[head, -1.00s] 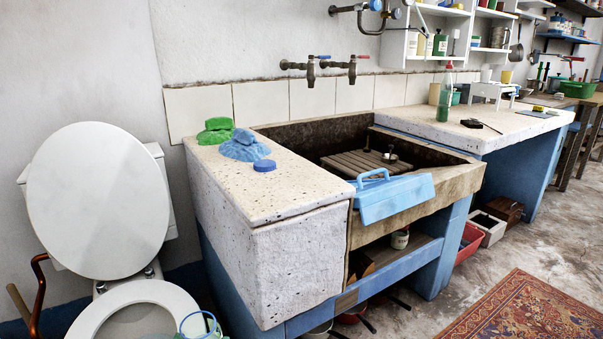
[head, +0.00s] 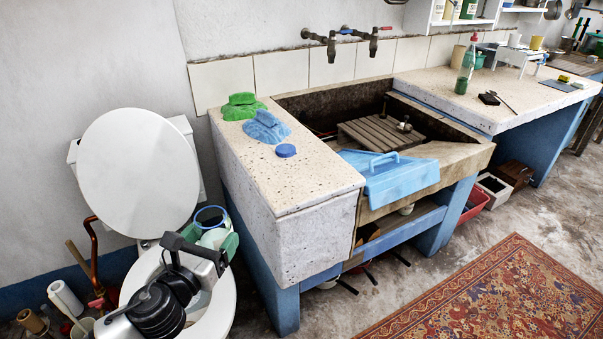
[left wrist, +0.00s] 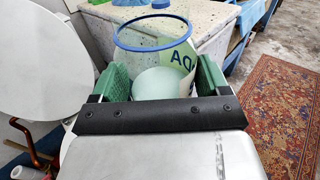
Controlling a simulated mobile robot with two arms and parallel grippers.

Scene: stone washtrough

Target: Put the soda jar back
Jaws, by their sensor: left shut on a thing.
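The soda jar (head: 213,236) is clear, with a blue rim, an open top and white contents. My left gripper (head: 216,242) is shut on it, in front of the washtrough's left end and above the toilet. In the left wrist view the jar (left wrist: 157,50) stands between the green fingers of the gripper (left wrist: 162,78), with dark lettering on its side. My arm hides part of its lower body in the head view. A round blue lid (head: 286,151) lies on the speckled stone ledge (head: 300,180). My right gripper is not in view.
Green (head: 242,106) and blue (head: 266,127) cloths lie on the ledge's back part. The open toilet (head: 140,165) is left. A green bottle (head: 466,70) stands on the right counter (head: 430,92).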

